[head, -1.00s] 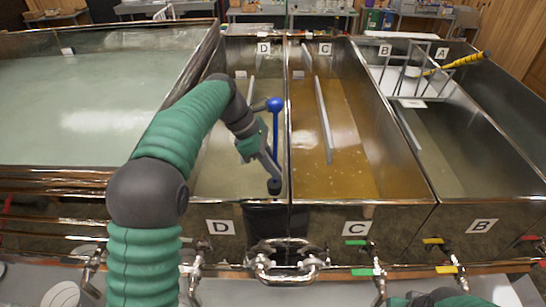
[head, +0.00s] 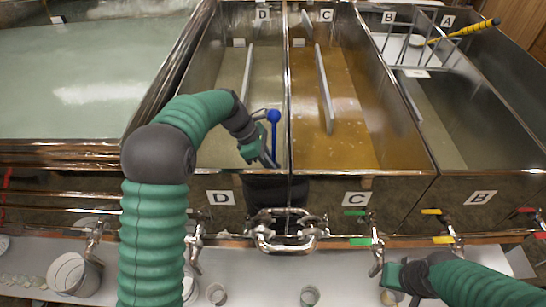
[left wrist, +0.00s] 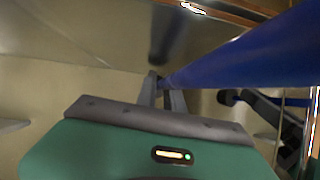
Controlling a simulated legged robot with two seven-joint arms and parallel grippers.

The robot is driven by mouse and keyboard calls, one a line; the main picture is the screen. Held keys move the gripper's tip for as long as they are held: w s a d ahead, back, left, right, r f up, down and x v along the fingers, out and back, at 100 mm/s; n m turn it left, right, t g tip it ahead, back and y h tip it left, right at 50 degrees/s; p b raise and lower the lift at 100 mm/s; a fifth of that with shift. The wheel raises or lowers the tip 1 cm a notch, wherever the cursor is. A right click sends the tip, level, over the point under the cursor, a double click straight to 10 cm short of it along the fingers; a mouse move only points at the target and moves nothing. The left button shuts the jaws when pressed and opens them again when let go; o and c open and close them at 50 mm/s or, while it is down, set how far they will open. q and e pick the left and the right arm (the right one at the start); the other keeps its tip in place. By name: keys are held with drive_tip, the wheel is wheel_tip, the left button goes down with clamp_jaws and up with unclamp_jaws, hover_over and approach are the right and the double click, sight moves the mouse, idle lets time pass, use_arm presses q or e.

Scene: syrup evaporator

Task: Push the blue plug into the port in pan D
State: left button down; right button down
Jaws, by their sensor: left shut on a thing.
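The blue plug (head: 273,125) is a blue rod with a round ball on top. It stands roughly upright near the front right of pan D (head: 241,60), and its lower end is hidden. My left gripper (head: 268,160) is shut on the rod from the left, low in the pan. In the left wrist view the blue rod (left wrist: 250,57) runs up to the right from the fingertips (left wrist: 163,92). The port is not visible. My right gripper (head: 394,276) is low at the right, in front of the pans, and its fingers do not show clearly.
Pan C (head: 345,100), with amber syrup, lies right of pan D behind a thin wall. Pan D's front wall (head: 222,195) is close to my left gripper. Handled valves (head: 365,225) and a looped pipe (head: 285,230) line the front. Several cups (head: 216,294) stand below.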

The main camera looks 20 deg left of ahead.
use_arm(q)
drive_tip(key=f+b, duration=0.2)
drive_tip(key=a+f+b, duration=0.1)
drive_tip(key=f+b, duration=0.1)
drive_tip(key=f, duration=0.1)
drive_tip(key=f+b, duration=0.2)
drive_tip(key=f, duration=0.1)
drive_tip(key=shift+s+a, duration=0.2)
drive_tip(key=shift+d+f, duration=0.15)
drive_tip(key=shift+f, duration=0.1)
drive_tip(key=shift+f+b, duration=0.6)
drive_tip(key=shift+f, duration=1.05)
drive_tip(key=shift+d+f, duration=0.15)
drive_tip(key=shift+f, duration=0.15)
drive_tip(key=shift+f, duration=0.25)
